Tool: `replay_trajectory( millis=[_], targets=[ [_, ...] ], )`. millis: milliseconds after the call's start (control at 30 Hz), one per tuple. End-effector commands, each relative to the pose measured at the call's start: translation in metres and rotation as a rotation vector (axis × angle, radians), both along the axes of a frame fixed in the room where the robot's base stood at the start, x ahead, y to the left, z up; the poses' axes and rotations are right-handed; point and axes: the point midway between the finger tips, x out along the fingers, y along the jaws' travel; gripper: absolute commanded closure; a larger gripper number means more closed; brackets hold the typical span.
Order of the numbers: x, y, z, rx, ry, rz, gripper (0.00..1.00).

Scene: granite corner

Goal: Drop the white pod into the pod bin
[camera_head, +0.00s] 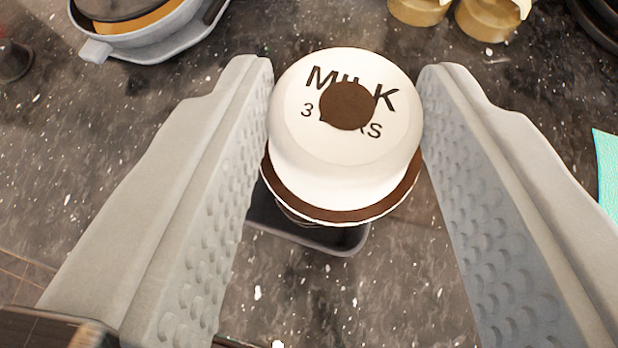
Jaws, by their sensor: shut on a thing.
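The white pod (340,165) sits between the two grey fingers of my gripper (346,80), which is shut on its sides. Its white top carries dark lettering that includes "MILK" and a brown round spot. A brown rim with a pale edge runs around its lower side. Directly below the pod in the picture, a dark rounded tray or base (345,240) partly shows, with something brown and ridged above it. The pod hides most of this. I cannot tell whether it is the pod bin.
A grey-blue container (150,40) with a dark and orange inside is at the top left. Two gold-coloured jars (488,20) stand at the top right. A turquoise item (606,165) shows at the right edge. The dark speckled granite counter has bare room around the pod.

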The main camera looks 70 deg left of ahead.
Motion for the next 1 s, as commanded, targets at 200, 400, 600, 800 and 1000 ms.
replay_trajectory(
  millis=[200, 400, 600, 800, 1000],
  targets=[
    [0.000, 0.000, -0.014, 0.000, 0.001, 0.000, 0.83],
    [0.000, 0.000, -0.017, 0.000, 0.000, -0.001, 0.83],
    [0.000, 0.000, -0.016, 0.000, 0.000, -0.001, 0.54],
    [0.000, 0.000, -0.016, 0.000, 0.000, -0.001, 0.36],
    [-0.001, -0.001, -0.016, 0.000, 0.000, -0.001, 0.36]
  ],
)
